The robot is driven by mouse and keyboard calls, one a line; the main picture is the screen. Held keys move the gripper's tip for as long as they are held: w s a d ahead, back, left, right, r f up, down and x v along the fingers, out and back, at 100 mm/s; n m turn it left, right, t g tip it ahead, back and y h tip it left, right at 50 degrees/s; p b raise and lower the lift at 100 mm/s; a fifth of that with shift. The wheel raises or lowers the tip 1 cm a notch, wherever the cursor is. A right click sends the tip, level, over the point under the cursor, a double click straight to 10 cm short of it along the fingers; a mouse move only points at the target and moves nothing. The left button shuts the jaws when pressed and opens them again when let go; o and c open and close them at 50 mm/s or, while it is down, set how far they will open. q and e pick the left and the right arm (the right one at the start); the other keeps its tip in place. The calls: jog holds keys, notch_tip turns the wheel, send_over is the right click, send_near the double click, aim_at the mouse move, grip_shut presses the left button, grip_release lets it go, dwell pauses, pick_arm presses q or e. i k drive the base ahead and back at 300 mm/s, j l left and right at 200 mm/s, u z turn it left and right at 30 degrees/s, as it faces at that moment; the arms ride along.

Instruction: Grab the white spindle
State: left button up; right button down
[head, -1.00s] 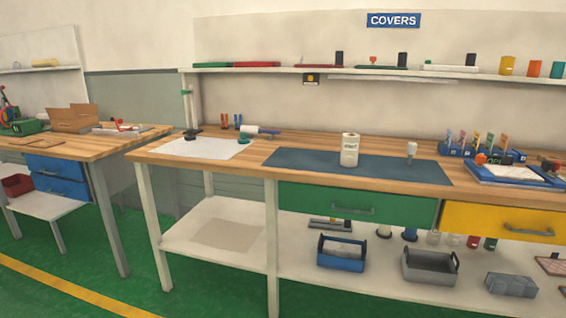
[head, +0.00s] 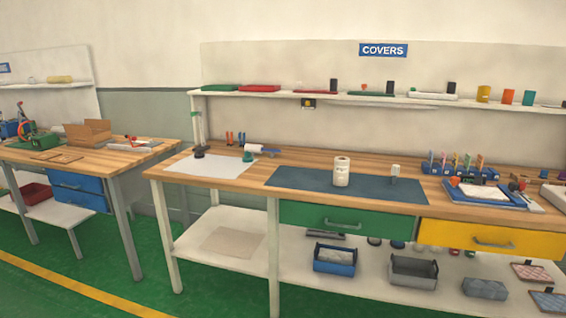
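A white upright cylinder (head: 341,172) with faint markings stands on the dark blue mat (head: 296,178) on the long workbench. A smaller white piece (head: 395,170) with a narrower lower part stands to its right on the same mat. I cannot tell for sure which of these is the white spindle. A white roller-like piece with a blue end (head: 263,150) lies further left, near a teal item (head: 247,157). Neither of my grippers is in view.
The workbench (head: 226,180) has a green drawer (head: 325,220), a yellow drawer (head: 482,238) and a lower shelf with bins. A blue tray (head: 470,199) stands right of the mat. A second table (head: 120,163) is at left. Green floor in front is clear.

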aim_at(395, 172)
jog(key=i+l+z, duration=0.1)
jog(key=i+z, duration=0.2)
jog(key=i, duration=1.15)
